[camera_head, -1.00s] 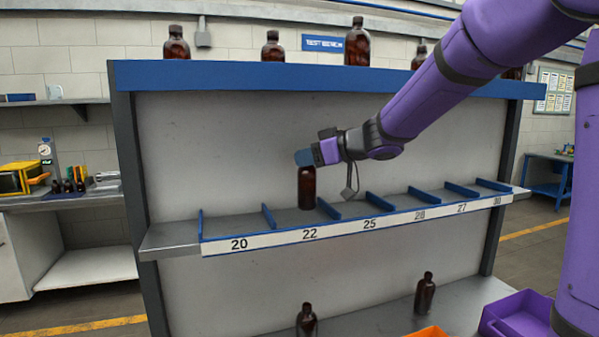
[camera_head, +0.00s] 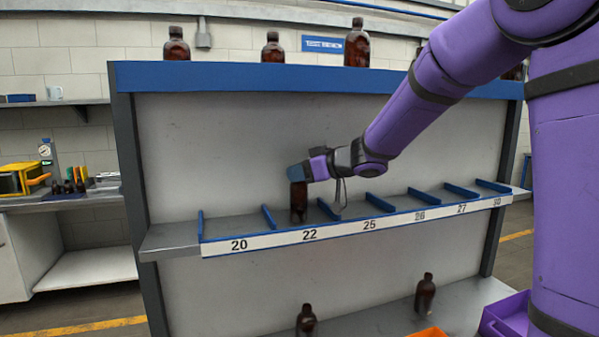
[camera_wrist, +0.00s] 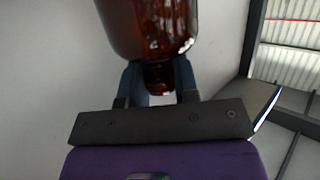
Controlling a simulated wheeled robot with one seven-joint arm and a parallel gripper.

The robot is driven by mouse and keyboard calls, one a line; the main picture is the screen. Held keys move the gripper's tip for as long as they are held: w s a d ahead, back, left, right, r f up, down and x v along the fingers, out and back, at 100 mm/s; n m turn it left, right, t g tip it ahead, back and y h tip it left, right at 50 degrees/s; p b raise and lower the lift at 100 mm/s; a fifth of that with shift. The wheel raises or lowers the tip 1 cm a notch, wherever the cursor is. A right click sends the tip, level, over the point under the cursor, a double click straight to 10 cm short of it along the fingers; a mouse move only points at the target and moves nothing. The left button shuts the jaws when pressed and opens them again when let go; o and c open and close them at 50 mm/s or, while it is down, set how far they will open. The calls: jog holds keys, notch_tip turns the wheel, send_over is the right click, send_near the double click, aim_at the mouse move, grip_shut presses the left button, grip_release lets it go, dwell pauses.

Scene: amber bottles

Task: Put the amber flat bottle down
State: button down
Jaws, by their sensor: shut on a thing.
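The amber flat bottle (camera_head: 299,203) is brown and upright at the numbered shelf, in the slot above the label 22, between two blue dividers. My gripper (camera_head: 297,173) is shut on its neck from above and the right. In the wrist view the fingers (camera_wrist: 158,82) close around the bottle's neck, and the amber body (camera_wrist: 148,28) fills the top of the picture. The bottle's base is at or just above the shelf floor (camera_head: 240,222); I cannot tell whether it touches.
Blue dividers (camera_head: 329,209) stand on both sides of the bottle. The slots to the right, such as 25, look empty. More brown bottles stand on the top ledge (camera_head: 357,45) and the lower shelf (camera_head: 426,294). A purple bin (camera_head: 505,318) is at lower right.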

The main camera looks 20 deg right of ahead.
jog(key=c, duration=0.9)
grip_release()
jog(key=shift+o, duration=0.2)
jog(key=shift+s+d+r, duration=0.1)
jog(key=shift+r, duration=0.1)
jog(key=s+d+r+m+t+h, duration=0.1)
jog(key=s+d+r+m+h, duration=0.3)
jog(key=s+d+h, duration=0.4)
jog(key=s+d+r+m+t+h, duration=0.25)
jog(key=s+d+m, duration=0.2)
jog(key=s, duration=0.45)
jog(key=s+a+f+g, duration=0.3)
jog(key=s+f+g, duration=0.1)
jog(key=s, duration=0.6)
jog(key=s+a+f+g, duration=0.3)
jog(key=s+f+g, duration=0.2)
jog(key=s, duration=0.5)
jog(key=shift+s+f+y, duration=0.2)
jog(key=shift+f+y, duration=0.1)
jog(key=shift+y, duration=0.15)
